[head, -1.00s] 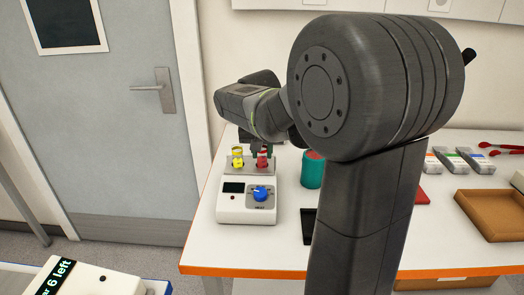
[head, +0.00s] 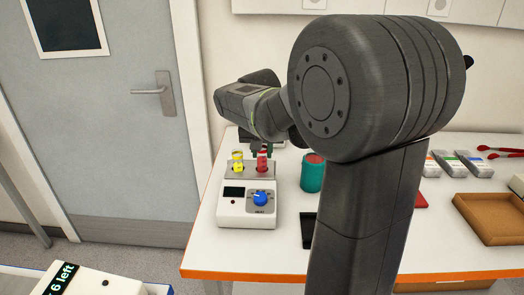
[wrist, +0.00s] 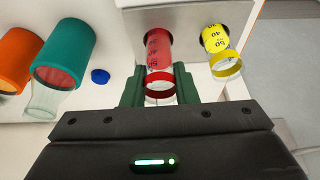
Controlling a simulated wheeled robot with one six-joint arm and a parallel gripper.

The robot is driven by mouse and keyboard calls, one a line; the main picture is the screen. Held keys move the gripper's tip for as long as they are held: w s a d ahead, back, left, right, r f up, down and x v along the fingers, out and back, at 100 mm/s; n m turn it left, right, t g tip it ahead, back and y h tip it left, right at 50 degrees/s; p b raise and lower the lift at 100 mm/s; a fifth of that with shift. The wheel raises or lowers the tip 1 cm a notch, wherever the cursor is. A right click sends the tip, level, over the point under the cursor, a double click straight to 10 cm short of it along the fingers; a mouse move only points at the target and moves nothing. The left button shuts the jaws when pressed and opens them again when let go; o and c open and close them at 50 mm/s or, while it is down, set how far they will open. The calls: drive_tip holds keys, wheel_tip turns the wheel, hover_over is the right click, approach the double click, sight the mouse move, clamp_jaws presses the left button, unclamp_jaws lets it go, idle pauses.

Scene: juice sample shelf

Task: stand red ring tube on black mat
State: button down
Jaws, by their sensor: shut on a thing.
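The red ring tube (wrist: 159,55) has red contents and a clear end with a red ring; it also shows in the head view (head: 262,162). My gripper (wrist: 159,88) is shut on it near the ringed end, one green finger on each side. The tube is upright at the right hole of the heater block (head: 248,170). I cannot tell whether its lower end is still inside the hole. A black flat piece (head: 307,229), perhaps the black mat, lies right of the heater, partly hidden by my arm.
A yellow ring tube (wrist: 217,42) stands in the neighbouring hole, close to my gripper. A teal cup (wrist: 64,55) and an orange one (wrist: 14,60) stand on the other side. The heater's blue knob (head: 261,198) faces front. A brown tray (head: 490,218) lies far right.

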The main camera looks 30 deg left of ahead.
drive_tip(key=shift+r+p, duration=1.85)
drive_tip(key=shift+r, duration=0.5)
